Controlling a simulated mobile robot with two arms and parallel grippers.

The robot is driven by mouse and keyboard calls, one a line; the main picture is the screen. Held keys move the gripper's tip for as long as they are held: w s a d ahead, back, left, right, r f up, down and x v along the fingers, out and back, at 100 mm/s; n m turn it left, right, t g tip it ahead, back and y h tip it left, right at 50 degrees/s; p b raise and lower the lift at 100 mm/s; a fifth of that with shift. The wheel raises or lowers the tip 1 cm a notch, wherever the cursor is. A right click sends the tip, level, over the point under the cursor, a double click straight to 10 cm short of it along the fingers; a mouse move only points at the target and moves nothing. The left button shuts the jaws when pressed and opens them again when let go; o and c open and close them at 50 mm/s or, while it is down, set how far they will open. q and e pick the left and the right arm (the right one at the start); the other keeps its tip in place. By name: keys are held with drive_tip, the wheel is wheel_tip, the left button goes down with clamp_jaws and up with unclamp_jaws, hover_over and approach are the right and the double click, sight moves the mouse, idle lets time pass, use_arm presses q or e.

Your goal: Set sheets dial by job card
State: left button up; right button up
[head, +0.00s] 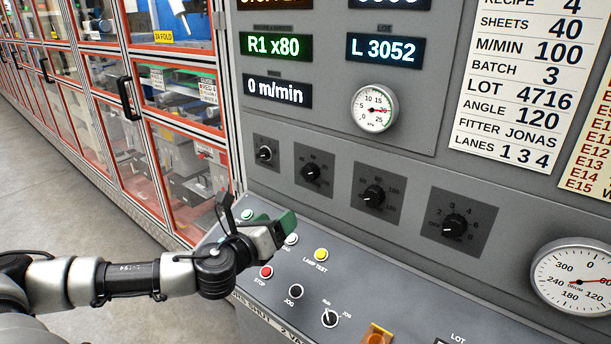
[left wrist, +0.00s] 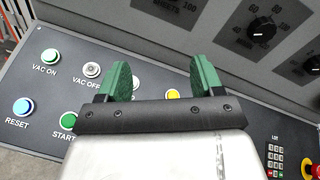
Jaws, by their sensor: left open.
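The sheets dial (head: 312,172) is a black knob on a dark square plate, second from left in the row. In the left wrist view, a plate with lettering that seems to read "SHEETS" (left wrist: 165,10) shows at the top, cut off. The job card (head: 525,85) reads SHEETS 40. The lit recipe-and-sheets display (head: 278,46) reads R1 x80. My left gripper (head: 259,217) is open and empty above the button panel, below and left of the sheets dial, apart from it. Its green fingers also show in the left wrist view (left wrist: 163,72). My right gripper is not in view.
Neighbouring knobs (head: 374,194) and (head: 455,224) stand right of the sheets dial, and a small selector (head: 265,153) left. The sloping panel (head: 400,322) holds several buttons, including a yellow lamp test button (head: 321,254) and a red stop button (head: 266,272). Glazed guard doors (head: 180,170) stand left.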

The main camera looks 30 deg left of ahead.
sight(307, 174)
use_arm(q)
wheel_tip(307, 174, up, 6)
drive_tip(key=w+a+m+h+p, duration=0.1)
drive_tip(key=w+a+m+h, duration=0.15)
drive_tip(key=m, duration=0.35)
drive_tip(key=shift+t+y, duration=0.3)
drive_tip(key=shift+y, duration=0.05)
drive_tip(key=w+p, duration=0.1)
drive_tip(key=w, duration=0.1)
drive_tip(key=w+d+p, duration=0.1)
drive_tip(key=w+p, duration=0.1)
drive_tip(key=w, duration=0.1)
drive_tip(key=w+p, duration=0.2)
drive_tip(key=w, duration=0.1)
drive_tip(key=shift+w+d+f, duration=0.25)
drive_tip(key=shift+d+f, duration=0.1)
drive_tip(key=shift+d, duration=0.05)
drive_tip(key=shift+w+d+f, duration=0.1)
drive_tip(key=shift+w, duration=0.5)
drive_tip(key=shift+c, duration=0.5)
drive_tip(key=c, duration=0.8)
drive_tip(key=shift+c, duration=0.2)
